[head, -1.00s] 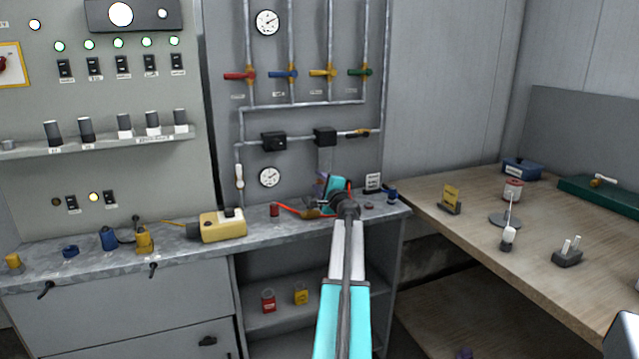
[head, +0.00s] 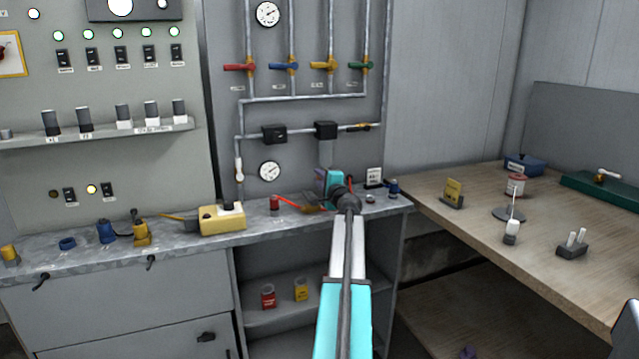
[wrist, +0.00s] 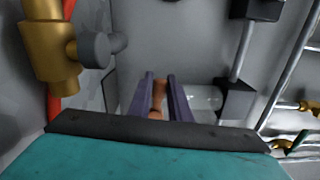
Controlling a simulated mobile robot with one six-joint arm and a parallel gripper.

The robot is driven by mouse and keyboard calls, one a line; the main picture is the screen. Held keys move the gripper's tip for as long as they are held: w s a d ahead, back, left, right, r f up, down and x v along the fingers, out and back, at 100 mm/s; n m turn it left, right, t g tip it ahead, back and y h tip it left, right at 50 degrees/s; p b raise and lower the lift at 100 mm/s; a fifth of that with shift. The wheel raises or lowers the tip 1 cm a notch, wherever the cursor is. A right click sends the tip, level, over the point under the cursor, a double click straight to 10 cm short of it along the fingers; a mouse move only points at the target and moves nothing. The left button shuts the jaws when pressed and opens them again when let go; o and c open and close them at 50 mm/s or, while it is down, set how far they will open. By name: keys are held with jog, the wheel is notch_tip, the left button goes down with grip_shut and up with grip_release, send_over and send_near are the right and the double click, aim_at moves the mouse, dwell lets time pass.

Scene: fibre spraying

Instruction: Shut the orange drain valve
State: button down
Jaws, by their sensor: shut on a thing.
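In the wrist view my gripper (wrist: 160,80) has its two dark purple fingers closed on a small orange-brown piece (wrist: 157,95). This looks like the handle of the orange drain valve, though most of it is hidden between the fingers. A brass fitting (wrist: 50,50) with a red hose and a grey round knob (wrist: 95,48) is to the left of the fingers, apart from them. In the head view my gripper's teal body (head: 331,188) is at the back of the grey bench, below the pipe panel. My own arm hides the fingers and the valve there.
A red hose (head: 290,205) lies on the bench left of my gripper. A yellow box (head: 222,219) stands further left. A small white sign (head: 374,177) and a blue-capped item (head: 393,188) stand close on the right. Coloured valves (head: 283,66) line the pipes above.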

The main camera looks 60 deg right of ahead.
jog(key=shift+f+n+b, duration=0.35)
jog(key=shift+n+b, duration=0.35)
jog(key=shift+b, duration=0.3)
jog(key=c, duration=1.6)
grip_release()
jog(key=shift+c, duration=0.2)
jog(key=shift+s, duration=0.1)
jog(key=shift+v, duration=6.8)
jog(key=shift+a+r, duration=0.1)
